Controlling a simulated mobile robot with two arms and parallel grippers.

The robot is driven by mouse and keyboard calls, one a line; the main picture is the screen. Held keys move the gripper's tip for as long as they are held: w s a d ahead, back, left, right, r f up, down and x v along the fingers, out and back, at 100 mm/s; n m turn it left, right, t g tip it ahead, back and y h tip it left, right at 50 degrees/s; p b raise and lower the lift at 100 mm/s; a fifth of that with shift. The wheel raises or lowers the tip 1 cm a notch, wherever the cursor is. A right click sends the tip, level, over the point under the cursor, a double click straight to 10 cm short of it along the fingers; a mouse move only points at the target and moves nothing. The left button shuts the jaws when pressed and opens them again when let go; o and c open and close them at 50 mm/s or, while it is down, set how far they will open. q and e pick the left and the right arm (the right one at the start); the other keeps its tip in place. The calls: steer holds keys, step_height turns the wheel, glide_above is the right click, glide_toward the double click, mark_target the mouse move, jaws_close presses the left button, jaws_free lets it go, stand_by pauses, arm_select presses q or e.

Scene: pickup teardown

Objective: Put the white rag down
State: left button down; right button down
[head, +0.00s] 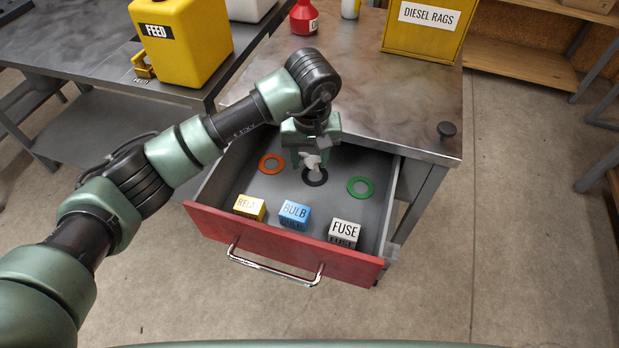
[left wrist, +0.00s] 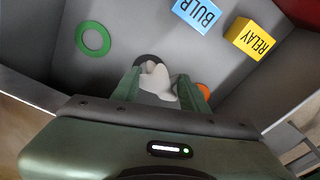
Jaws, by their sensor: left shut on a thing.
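My left gripper (head: 311,158) is shut on a crumpled white rag (head: 311,162) inside the open drawer, near its back. In the left wrist view the rag (left wrist: 155,80) sits between the two green fingers (left wrist: 158,88). A black ring (head: 315,177) lies on the drawer floor just by the rag and is partly hidden by it. I cannot tell whether the rag touches the floor. My right gripper is not in view.
The open drawer (head: 215,225) also holds an orange ring (head: 271,164), a green ring (head: 360,187), and RELAY (head: 249,207), BULB (head: 294,212) and FUSE (head: 344,231) boxes along its front. A yellow DIESEL RAGS bin (head: 425,38) stands on the bench top (head: 390,105). A yellow FEED container (head: 185,45) stands left.

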mark_target(310, 162)
arm_select(q)
step_height(310, 162, down, 4)
steer(key=shift+r, duration=0.1)
steer(key=shift+f, duration=2.25)
steer(key=c, duration=0.7)
jaws_free()
steer(key=shift+c, duration=0.2)
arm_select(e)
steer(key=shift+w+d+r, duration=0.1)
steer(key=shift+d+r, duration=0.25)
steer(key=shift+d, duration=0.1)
arm_select(q)
steer(key=r, duration=0.4)
steer(key=s+r, duration=0.1)
steer(key=r, duration=0.3)
steer(key=r+b, duration=0.1)
steer(key=r, duration=0.3)
steer(key=shift+s+d, duration=0.1)
steer(key=shift+s, duration=0.1)
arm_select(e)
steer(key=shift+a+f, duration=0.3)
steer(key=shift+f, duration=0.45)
arm_select(q)
steer(key=shift+f, duration=0.1)
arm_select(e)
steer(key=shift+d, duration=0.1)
